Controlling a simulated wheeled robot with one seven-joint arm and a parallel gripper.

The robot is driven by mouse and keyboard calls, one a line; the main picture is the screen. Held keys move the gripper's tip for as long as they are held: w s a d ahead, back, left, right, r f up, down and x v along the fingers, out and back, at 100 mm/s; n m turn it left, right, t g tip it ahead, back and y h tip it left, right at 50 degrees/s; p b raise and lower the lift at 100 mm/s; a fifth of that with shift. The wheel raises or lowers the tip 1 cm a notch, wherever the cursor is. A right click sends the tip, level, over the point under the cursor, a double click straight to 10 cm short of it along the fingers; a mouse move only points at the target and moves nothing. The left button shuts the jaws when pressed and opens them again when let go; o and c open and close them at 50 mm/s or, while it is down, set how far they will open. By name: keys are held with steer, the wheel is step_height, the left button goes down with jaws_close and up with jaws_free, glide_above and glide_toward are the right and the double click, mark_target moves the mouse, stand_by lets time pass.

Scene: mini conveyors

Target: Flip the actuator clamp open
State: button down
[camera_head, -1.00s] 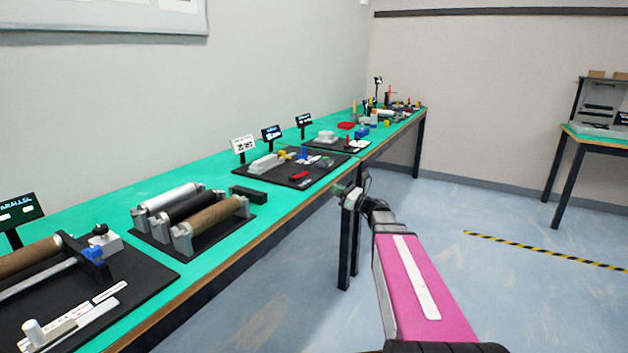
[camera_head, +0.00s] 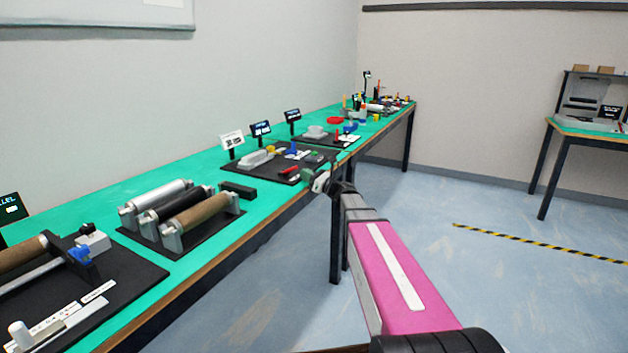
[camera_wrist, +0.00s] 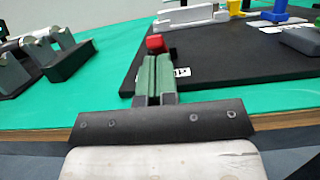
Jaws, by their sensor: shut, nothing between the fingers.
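A red-handled part (camera_head: 289,170), possibly the actuator clamp, lies at the near edge of a black board (camera_head: 311,169) on the green bench. In the wrist view its red end (camera_wrist: 155,42) shows just beyond my fingertips; the rest is hidden behind the fingers. My gripper (camera_head: 320,181) is in front of the bench's front edge, near that board. In the wrist view my gripper (camera_wrist: 154,62) has its green fingers together, with nothing between them. I cannot tell whether they touch the red end. The clamp's lever position is not clear.
A grey block (camera_head: 257,158) and a blue upright part (camera_head: 291,148) stand farther back on the board. A roller set (camera_head: 178,212) and a small black block (camera_head: 237,190) lie to the left. Another board (camera_head: 325,139) is beyond.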

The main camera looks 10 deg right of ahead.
steer(key=shift+w+a+r, duration=0.15)
steer(key=shift+w+a, duration=0.1)
steer(key=shift+a, duration=0.15)
steer(key=shift+r, duration=0.1)
steer(key=shift+r+g+h, duration=0.2)
steer(key=shift+g+h, duration=0.1)
